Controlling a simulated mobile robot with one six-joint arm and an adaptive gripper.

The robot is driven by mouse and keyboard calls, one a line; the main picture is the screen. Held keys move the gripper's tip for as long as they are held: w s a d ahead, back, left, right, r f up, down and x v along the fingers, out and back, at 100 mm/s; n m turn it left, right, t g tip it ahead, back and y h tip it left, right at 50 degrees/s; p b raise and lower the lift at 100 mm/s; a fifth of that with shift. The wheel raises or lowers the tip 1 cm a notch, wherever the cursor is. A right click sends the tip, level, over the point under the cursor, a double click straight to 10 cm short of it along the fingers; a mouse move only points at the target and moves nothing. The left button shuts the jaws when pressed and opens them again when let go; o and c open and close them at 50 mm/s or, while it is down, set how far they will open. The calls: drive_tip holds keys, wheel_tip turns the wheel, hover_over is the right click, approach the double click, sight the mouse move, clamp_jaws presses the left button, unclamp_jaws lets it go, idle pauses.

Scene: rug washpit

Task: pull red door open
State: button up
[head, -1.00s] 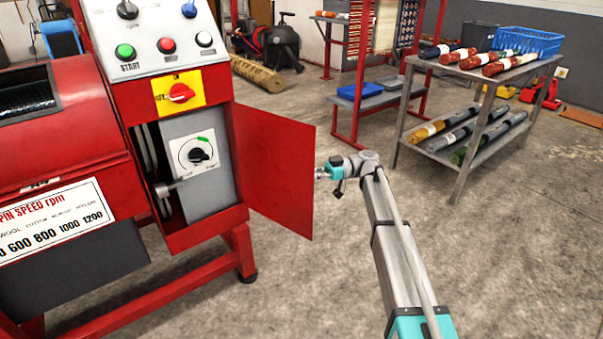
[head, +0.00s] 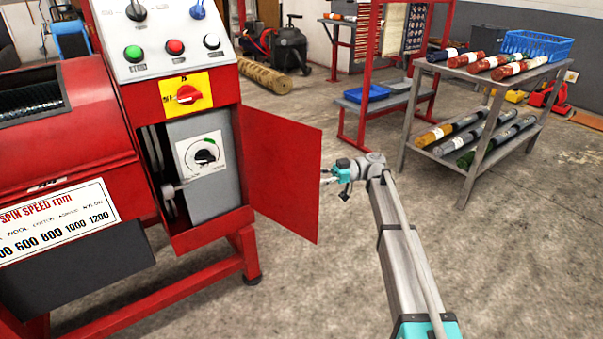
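The red door (head: 281,172) on the front of the red machine stands open, swung out to the right from the cabinet. Behind it the opening shows a grey panel with a black dial (head: 205,155) and, to its left, a dark gap with a metal rod. My gripper (head: 327,176) is just to the right of the door's free edge, with a small gap seeming to lie between them. The gripper is small in the picture, and whether its fingers are open or shut is unclear. I see no handle on the visible door face.
The control panel (head: 172,45) with coloured buttons sits above the door. A grey shelf table (head: 488,76) with rolled rugs stands at the right, and a red rack (head: 363,60) behind. A black vacuum (head: 289,50) stands at the back. The concrete floor around my arm is clear.

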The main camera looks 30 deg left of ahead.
drive_tip(key=v, duration=0.7)
drive_tip(key=shift+w+d, duration=0.15)
drive_tip(key=shift+w, duration=0.05)
idle(0.6)
